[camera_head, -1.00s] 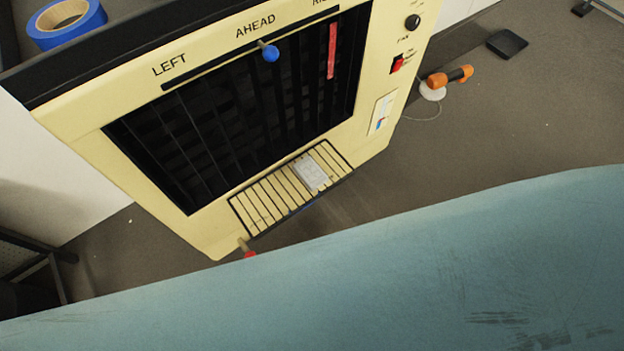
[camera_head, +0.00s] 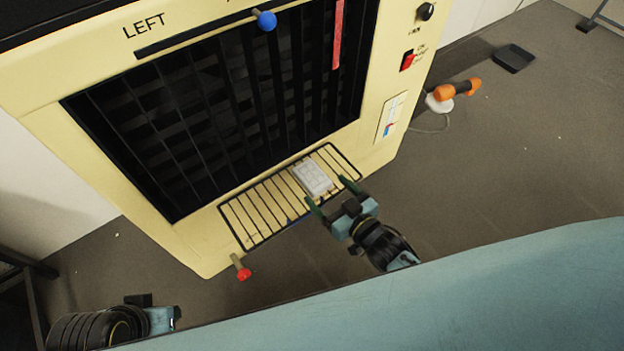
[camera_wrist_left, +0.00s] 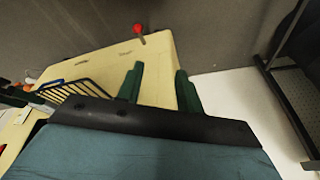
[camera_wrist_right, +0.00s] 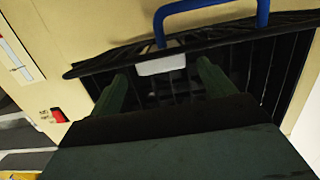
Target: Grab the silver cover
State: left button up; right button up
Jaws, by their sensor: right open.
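The silver cover (camera_head: 313,178) is a small pale grey rectangular piece. It lies on the wire rack (camera_head: 262,215) at the foot of the cream heater-like unit. My right gripper (camera_head: 326,191) is open, with its two green fingers pointing at the cover's near side. In the right wrist view, a pale edge, seemingly the cover's (camera_wrist_right: 162,65), shows beyond and between the fingers (camera_wrist_right: 162,85). I cannot tell whether they touch it. My left gripper's fingers (camera_wrist_left: 160,88) are apart and empty in the left wrist view. In the head view, only part of the left arm shows at lower left.
A blue bar (camera_wrist_right: 212,22) crosses in front of the rack in the right wrist view. A red-tipped peg (camera_head: 242,270) sticks out at the unit's lower corner. An orange-handled tool (camera_head: 457,90) and a dark tray (camera_head: 513,58) lie right of the unit. The floor between is clear.

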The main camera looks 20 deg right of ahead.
aim_at(312, 175)
jog(key=shift+x, duration=1)
jog(key=b+x, duration=0.2)
jog(key=x, duration=0.2)
jog(key=shift+w+a+b, duration=0.25)
jog(key=shift+w+b, duration=0.1)
jog(key=shift+b, duration=0.05)
pick_arm(q)
jog(key=w+d+r+t+h, duration=0.2)
jog(key=w+d+r+t, duration=0.2)
jog(key=w+r+t, duration=0.2)
jog(key=shift+w+r, duration=0.2)
jog(key=shift+w, duration=1.05)
pick_arm(e)
jog(key=shift+w, duration=0.15)
pick_arm(q)
jog(key=shift+d, duration=0.1)
pick_arm(e)
jog(key=c, duration=1.1)
jog(key=shift+c, duration=1.2)
pick_arm(q)
jog(key=shift+s, duration=0.1)
pick_arm(e)
jog(key=shift+r, duration=0.1)
